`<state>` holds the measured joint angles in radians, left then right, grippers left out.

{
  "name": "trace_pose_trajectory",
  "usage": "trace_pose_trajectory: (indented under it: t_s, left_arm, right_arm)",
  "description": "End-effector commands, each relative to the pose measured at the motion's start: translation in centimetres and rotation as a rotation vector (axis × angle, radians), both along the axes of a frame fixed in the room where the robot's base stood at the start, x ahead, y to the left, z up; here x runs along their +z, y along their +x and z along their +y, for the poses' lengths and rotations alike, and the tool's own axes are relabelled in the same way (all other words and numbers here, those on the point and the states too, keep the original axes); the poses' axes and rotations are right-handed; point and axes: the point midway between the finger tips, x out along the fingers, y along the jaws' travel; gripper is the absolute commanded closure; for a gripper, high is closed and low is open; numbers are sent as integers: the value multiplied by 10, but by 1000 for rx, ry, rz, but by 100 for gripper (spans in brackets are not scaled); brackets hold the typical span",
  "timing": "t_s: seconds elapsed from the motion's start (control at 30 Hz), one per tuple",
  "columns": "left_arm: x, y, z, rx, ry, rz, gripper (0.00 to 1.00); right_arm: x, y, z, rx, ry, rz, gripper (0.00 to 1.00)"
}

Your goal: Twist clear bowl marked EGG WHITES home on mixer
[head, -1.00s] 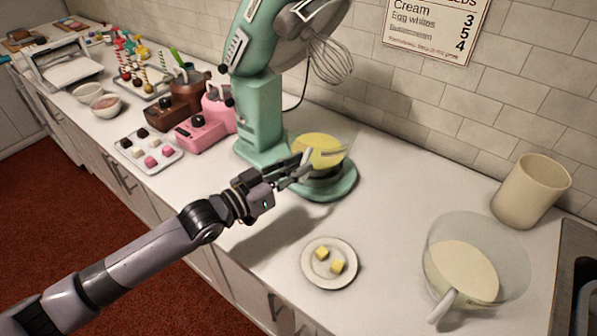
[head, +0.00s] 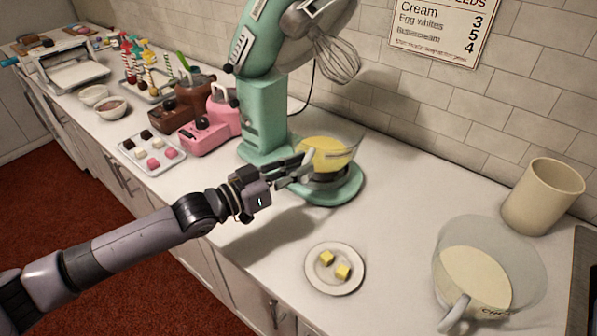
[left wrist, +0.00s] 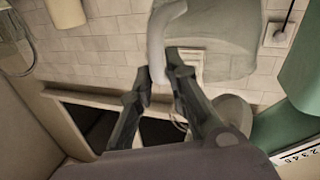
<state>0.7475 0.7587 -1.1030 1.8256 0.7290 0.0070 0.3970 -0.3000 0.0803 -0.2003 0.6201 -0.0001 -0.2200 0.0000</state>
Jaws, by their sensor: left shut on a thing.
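A clear bowl (head: 345,148) with yellow contents sits on the base of the mint-green mixer (head: 262,115); no label on it is readable. Its pale handle (left wrist: 157,48) shows in the left wrist view, with the see-through bowl wall (left wrist: 215,40) beside it. My left gripper (head: 303,165) is at the near left side of this bowl, shut on the handle; the fingers (left wrist: 160,85) also show in the left wrist view. The mixer head is tilted up, with its whisk (head: 335,58) above the bowl. Whether the bowl is locked in its seat cannot be told. My right gripper is not in view.
A second clear bowl (head: 520,250) with cream contents and partly readable lettering stands at right, near a beige canister (head: 543,195). A plate (head: 318,285) with yellow cubes lies in front. Pink (head: 212,128) and brown machines stand left of the mixer. A wall sign (head: 435,30) lists numbers.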

Motion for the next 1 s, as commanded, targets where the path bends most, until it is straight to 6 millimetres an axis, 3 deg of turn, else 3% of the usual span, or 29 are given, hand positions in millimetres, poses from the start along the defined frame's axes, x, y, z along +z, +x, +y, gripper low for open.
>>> trace_pose_trajectory:
  t_s: [0.5, 1.0]
  left_arm:
    - [-2, 8, 14, -66, 8, -4, 100]
    - [0, 12, 20, -88, 11, -1, 100]
  right_arm:
    - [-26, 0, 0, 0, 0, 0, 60]
    - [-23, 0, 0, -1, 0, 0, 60]
